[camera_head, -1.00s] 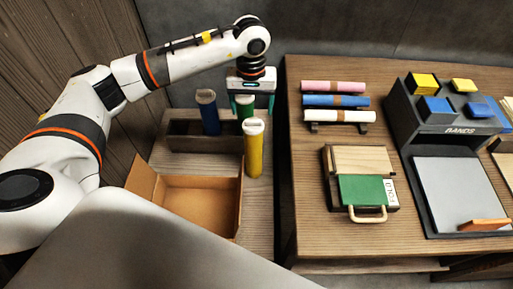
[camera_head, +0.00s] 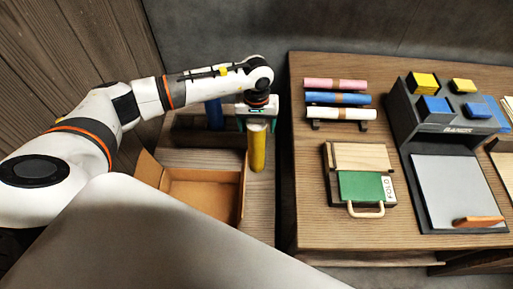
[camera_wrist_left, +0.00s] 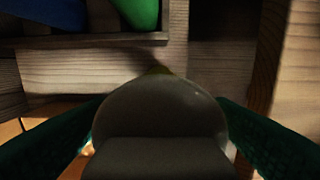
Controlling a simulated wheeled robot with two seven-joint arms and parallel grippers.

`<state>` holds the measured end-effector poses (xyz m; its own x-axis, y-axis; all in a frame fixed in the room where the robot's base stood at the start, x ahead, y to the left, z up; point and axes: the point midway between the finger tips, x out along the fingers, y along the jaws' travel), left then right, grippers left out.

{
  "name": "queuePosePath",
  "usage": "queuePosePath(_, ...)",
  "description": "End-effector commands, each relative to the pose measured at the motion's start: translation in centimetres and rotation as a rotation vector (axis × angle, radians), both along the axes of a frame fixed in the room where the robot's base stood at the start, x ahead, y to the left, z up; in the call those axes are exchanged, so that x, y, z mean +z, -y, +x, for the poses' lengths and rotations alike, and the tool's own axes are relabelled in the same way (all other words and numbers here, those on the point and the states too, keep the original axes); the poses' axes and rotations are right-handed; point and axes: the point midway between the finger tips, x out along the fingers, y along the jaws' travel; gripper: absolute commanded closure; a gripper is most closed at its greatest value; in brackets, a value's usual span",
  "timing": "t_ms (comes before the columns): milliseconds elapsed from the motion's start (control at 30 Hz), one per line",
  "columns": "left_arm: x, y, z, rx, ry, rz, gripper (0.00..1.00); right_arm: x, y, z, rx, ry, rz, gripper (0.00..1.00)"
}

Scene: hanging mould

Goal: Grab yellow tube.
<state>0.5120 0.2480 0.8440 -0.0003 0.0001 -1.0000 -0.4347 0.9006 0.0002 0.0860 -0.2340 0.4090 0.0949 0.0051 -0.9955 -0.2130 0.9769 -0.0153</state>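The yellow tube (camera_head: 257,152) stands upright beside the open cardboard box in the head view. My left gripper (camera_head: 257,122) is over its top, with teal fingers on either side of it. My right gripper is not in view.
A blue tube (camera_head: 214,115) stands in the dark rack behind; a green tube (camera_wrist_left: 138,12) shows in the wrist view. The cardboard box (camera_head: 200,192) lies left of the yellow tube. The higher wooden table (camera_head: 306,215) edges close on the right.

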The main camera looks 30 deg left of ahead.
Motion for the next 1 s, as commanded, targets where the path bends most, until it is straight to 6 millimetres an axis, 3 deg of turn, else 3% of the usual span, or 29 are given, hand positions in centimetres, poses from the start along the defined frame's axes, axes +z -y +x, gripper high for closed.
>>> queuePosePath(33, 0.0, 0.0, 0.0, 0.0, 0.0, 0.0, 0.32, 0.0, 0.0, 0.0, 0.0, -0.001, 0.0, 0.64)
queuePosePath(300, 0.0, 0.0, 0.0, 0.0, 0.0, 0.0, 0.76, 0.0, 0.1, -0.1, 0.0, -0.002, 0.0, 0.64)
queuePosePath(400, 0.1, 0.0, 0.0, 0.001, 0.0, 0.0, 0.88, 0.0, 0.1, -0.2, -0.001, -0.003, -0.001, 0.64)
queuePosePath(833, 0.2, 0.0, 0.1, 0.001, 0.002, 0.0, 0.89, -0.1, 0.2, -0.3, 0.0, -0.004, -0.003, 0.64)
queuePosePath(1000, 2.1, 0.0, 0.1, 0.0, 0.005, -0.001, 0.89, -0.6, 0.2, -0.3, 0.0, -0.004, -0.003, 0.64)
